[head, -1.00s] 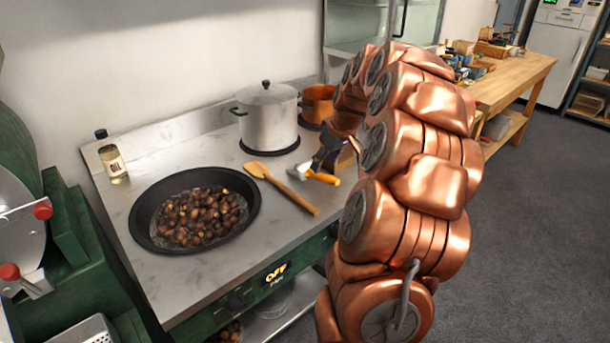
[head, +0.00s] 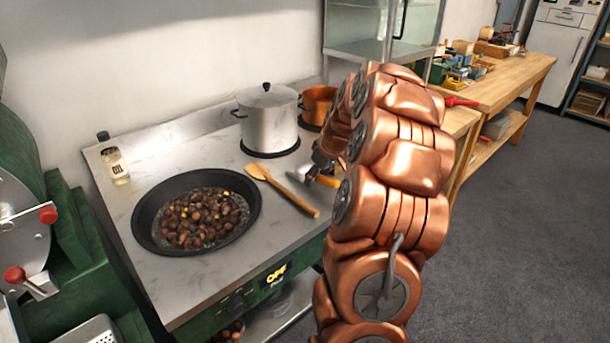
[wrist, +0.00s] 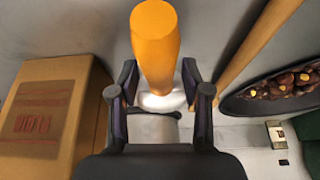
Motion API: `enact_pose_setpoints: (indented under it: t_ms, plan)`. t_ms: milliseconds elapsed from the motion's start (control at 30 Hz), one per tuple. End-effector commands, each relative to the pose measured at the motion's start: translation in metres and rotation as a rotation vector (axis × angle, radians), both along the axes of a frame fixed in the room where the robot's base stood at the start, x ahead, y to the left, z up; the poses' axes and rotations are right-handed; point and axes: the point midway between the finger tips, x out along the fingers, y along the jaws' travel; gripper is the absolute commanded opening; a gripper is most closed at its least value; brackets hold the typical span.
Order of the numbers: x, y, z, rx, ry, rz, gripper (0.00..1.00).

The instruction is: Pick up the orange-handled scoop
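The orange-handled scoop (head: 328,181) lies on the steel counter, right of the wooden spatula. My arm partly covers it in the head view. In the wrist view its orange handle (wrist: 155,45) points toward the camera's top edge, with its pale scoop end (wrist: 163,102) lower down. My gripper (wrist: 160,90) is open, with one finger on each side of the scoop. A gap shows between the handle and each finger. In the head view my gripper (head: 318,168) is low over the counter at the scoop; its fingertips are hard to make out.
A wooden spatula (head: 283,191) lies close beside the scoop. A dark pan (head: 145,225) of chestnuts is at left. A silver pot (head: 268,120) and a copper pot (head: 317,103) stand behind. A cardboard box (wrist: 45,115) is close to my gripper's left in the wrist view.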

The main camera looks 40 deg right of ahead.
Motion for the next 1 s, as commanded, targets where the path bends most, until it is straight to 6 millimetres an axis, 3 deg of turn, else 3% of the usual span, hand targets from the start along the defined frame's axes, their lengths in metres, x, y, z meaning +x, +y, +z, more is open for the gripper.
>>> enact_pose_setpoints:
  t_ms: [67,400,833,1000]
  plan:
    - [0.0000,0.0000,0.0001,0.000,0.000,0.000,0.36]
    - [-0.0001,0.0001,0.0002,0.000,0.000,0.000,0.01]
    - [0.0000,0.0001,0.0010,0.000,0.000,0.000,0.00]
    - [0.0006,0.0000,0.0099,-0.001,-0.002,0.001,0.00]
